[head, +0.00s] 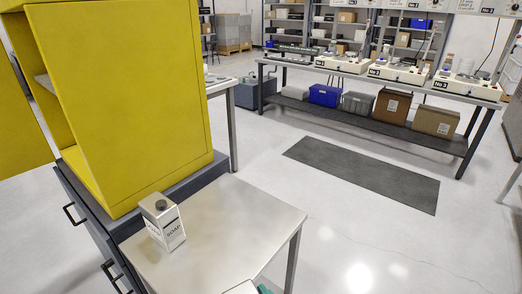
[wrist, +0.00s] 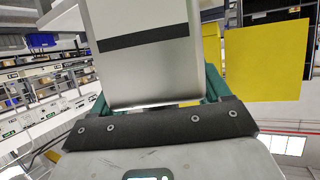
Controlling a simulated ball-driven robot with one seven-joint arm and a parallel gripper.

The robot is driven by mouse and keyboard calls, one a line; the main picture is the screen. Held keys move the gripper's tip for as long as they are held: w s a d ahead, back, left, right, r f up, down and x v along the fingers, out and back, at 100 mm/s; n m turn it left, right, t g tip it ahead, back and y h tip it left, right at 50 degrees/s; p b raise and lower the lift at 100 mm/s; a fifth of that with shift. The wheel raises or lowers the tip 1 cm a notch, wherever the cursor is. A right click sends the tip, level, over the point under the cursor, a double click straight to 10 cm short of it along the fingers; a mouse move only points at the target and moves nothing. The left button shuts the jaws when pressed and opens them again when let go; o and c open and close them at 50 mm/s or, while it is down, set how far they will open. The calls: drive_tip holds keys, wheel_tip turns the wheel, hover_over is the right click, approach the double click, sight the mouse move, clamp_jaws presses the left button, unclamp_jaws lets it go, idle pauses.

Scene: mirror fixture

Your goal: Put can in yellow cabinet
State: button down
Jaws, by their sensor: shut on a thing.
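My gripper (wrist: 155,98) is shut on a silver, flat-sided can (wrist: 145,60) with a dark band, which fills the upper middle of the wrist view. Teal fingers show on both sides of it. In the head view only a pale corner of the held can (head: 241,288) and a bit of teal finger show at the bottom edge. The yellow cabinet (head: 125,85) stands at the left on a dark grey drawer unit. Its open side faces left, showing part of a shelf. A yellow panel, apparently its door (head: 22,135), hangs open at the far left.
A second metal can (head: 164,222), labelled SOAP, stands upright on the steel table (head: 225,225) close to the cabinet. A long workbench (head: 375,75) with devices and boxes is at the back. A dark mat (head: 365,172) lies on otherwise clear floor at the right.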

drive_tip(key=w+d+f+m+t+h, duration=0.1)
drive_tip(key=d+f+m+h, duration=0.5)
drive_tip(key=d+f, duration=1.3)
drive_tip(key=d+t, duration=0.1)
drive_tip(key=d, duration=0.2)
drive_tip(key=shift+w+f+h, duration=0.25)
drive_tip(key=shift+f+h, duration=0.05)
drive_tip(key=shift+a, duration=0.1)
